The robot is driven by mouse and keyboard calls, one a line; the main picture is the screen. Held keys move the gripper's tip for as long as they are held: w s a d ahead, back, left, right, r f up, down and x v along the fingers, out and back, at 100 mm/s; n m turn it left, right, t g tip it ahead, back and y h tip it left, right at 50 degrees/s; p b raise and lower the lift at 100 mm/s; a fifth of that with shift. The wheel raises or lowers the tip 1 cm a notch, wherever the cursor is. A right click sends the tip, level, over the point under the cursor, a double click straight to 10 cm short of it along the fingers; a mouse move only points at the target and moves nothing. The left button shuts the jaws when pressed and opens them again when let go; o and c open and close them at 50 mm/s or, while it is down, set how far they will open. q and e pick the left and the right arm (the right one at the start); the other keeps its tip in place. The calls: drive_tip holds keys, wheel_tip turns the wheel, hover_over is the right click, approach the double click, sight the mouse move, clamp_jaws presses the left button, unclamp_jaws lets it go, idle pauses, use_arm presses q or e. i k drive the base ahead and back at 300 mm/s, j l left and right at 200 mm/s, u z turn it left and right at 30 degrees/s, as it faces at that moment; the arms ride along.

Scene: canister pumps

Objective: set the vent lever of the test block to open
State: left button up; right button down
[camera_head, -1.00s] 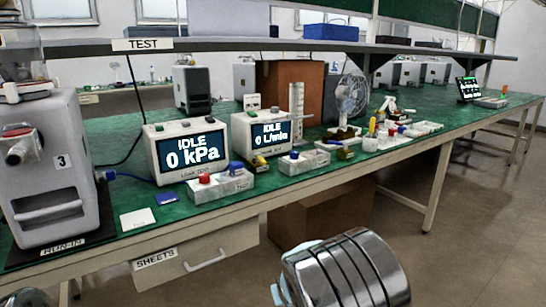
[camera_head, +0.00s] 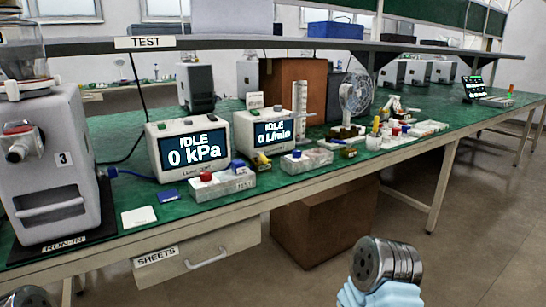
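The test block (camera_head: 222,186) is a low pale block near the front edge of the green bench, marked TEST. It carries a red knob (camera_head: 206,177) and a blue part (camera_head: 238,165) on top. Which part is the vent lever, and how it is set, is too small to tell. A metal, ringed part of my arm with a light-blue piece shows at the bottom right, apart from the block. No gripper fingers can be made out in view.
The leak display (camera_head: 188,148) reads IDLE 0 kPa behind the block; the flow display (camera_head: 268,131) reads IDLE 0 L/min. A second pale block (camera_head: 306,159) stands to the right. Pump 3 (camera_head: 50,165) stands at left. A shelf (camera_head: 250,43) overhangs the bench.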

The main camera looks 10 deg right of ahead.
sight(262, 157)
drive_tip(key=i+l+u, duration=0.1)
drive_tip(key=l+u, duration=0.35)
drive_tip(key=l, duration=0.2)
drive_tip(key=l+u, duration=0.4)
drive_tip(key=l, duration=0.2)
